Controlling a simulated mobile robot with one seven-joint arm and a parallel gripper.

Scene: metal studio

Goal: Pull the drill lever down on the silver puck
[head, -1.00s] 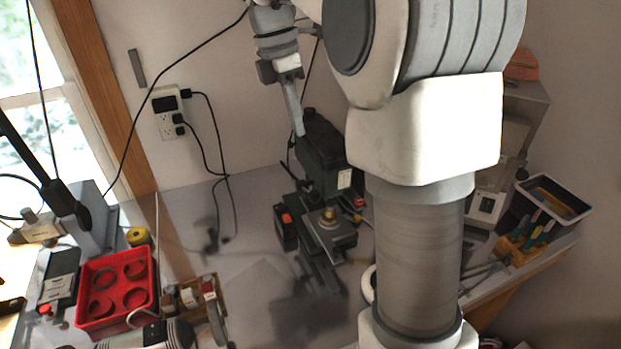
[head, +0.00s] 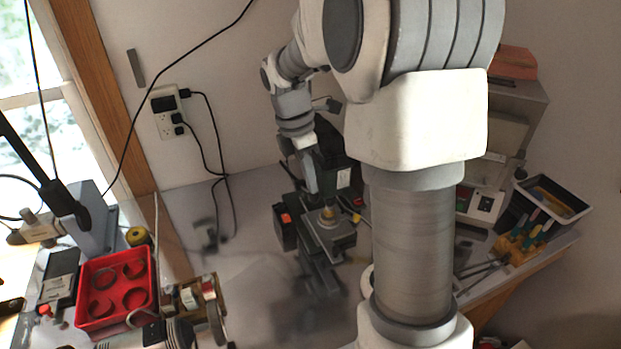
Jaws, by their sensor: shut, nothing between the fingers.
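The drill press (head: 342,172) is a dark green and black machine on the bench in the middle of the head view. A small round puck (head: 328,217) sits on its table (head: 340,238); it looks more brassy than silver here. My gripper (head: 312,190) points down in front of the drill head's left side, above and left of the puck. Its fingers are shut and hold nothing. The gripper and wrist cover part of the drill head. I cannot make out the drill lever, nor tell whether the fingers touch it.
A black box with an orange-red part (head: 286,217) is left of the drill table. A red tray (head: 115,288) with round cups stands at the left. A tool bin (head: 550,200) and pliers rack (head: 522,243) are at the right. Cables hang from the wall outlet (head: 168,115).

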